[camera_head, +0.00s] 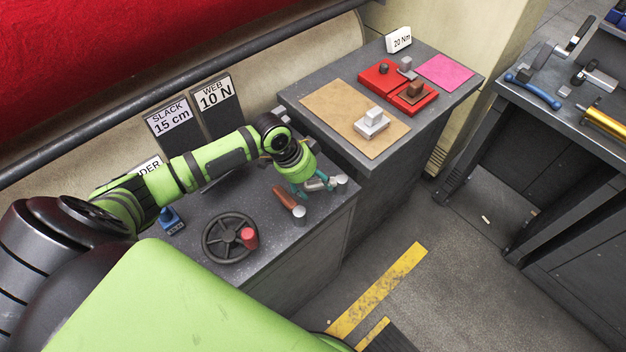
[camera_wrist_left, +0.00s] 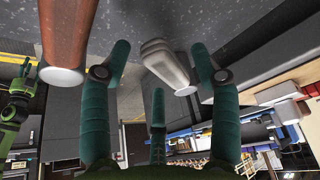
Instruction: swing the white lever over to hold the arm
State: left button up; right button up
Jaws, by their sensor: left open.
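The white lever (camera_wrist_left: 168,65) shows in the left wrist view as a pale bar with a rounded end, between the two upper fingers of my left gripper (camera_wrist_left: 160,75). In the head view my left gripper (camera_head: 316,186) is over the right end of the grey bench, with its teal fingers around the pale lever end. The fingers are open, and a gap shows on the lever's left side. A red-brown bar (camera_wrist_left: 68,35) with a pale round end lies left of the fingers; it also shows in the head view (camera_head: 283,196). I cannot tell which part is the arm.
A black handwheel (camera_head: 222,240) with a red knob and a blue part (camera_head: 171,221) stand on the same bench. Signs (camera_head: 172,118) stand behind. A taller grey cabinet (camera_head: 440,62) to the right carries a tan mat (camera_head: 335,98) and red blocks.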

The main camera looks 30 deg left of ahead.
pick_arm(q)
jog(key=shift+s+d+r, duration=0.1)
jog(key=shift+c, duration=0.8)
grip_shut()
pick_arm(e)
jog(key=shift+w+a, duration=0.4)
jog(key=shift+a, duration=0.25)
jog(key=shift+f, duration=0.1)
